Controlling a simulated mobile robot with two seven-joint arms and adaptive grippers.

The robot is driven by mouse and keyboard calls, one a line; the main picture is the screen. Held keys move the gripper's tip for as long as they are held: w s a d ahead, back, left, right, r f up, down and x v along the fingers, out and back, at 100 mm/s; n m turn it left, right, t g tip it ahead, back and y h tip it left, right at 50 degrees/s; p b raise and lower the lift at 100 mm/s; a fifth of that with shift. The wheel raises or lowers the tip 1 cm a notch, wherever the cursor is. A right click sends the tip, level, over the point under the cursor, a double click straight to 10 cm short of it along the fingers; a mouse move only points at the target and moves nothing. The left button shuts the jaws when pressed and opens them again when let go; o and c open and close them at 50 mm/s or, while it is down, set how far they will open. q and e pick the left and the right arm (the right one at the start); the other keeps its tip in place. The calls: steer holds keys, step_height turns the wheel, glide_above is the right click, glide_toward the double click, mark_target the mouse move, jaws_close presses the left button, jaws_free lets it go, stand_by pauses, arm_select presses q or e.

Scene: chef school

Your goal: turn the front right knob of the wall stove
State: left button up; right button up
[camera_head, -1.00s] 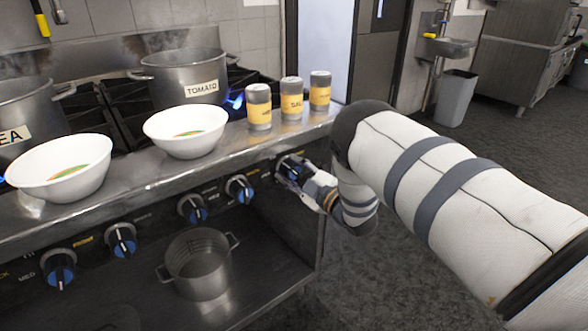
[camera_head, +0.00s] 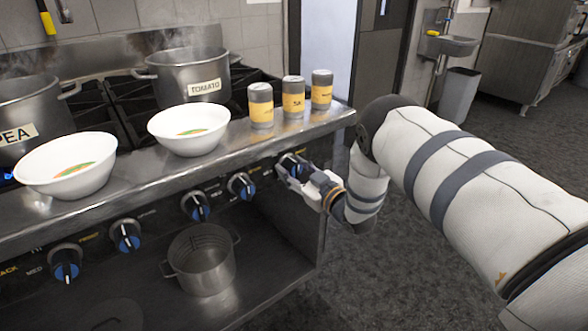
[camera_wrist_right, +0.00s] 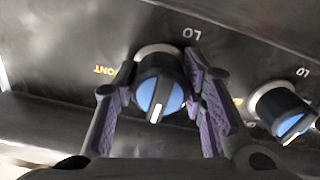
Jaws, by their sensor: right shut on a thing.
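The front right knob (camera_head: 290,162) is the last one at the right end of the stove's front panel, black with a blue face. My right gripper (camera_head: 286,173) is shut on it, reaching from the right. In the right wrist view, the purple-padded fingers of the gripper (camera_wrist_right: 161,80) stand on both sides of the knob (camera_wrist_right: 160,92). Its white pointer line points down in that view, slightly tilted. The wall stove (camera_head: 140,178) has several such knobs in a row. My left gripper is not in view.
A neighbouring knob (camera_head: 241,186) sits left of the held one. Two white bowls (camera_head: 188,138) and three shakers (camera_head: 293,103) stand on the ledge above. A steaming tomato pot (camera_head: 188,82) stands behind. A strainer pot (camera_head: 203,262) is on the shelf below.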

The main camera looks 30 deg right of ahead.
stand_by(0.5)
steer(key=o, duration=1.2)
steer(key=shift+c, duration=0.2)
steer(key=s, duration=1.2)
steer(key=shift+d, duration=0.45)
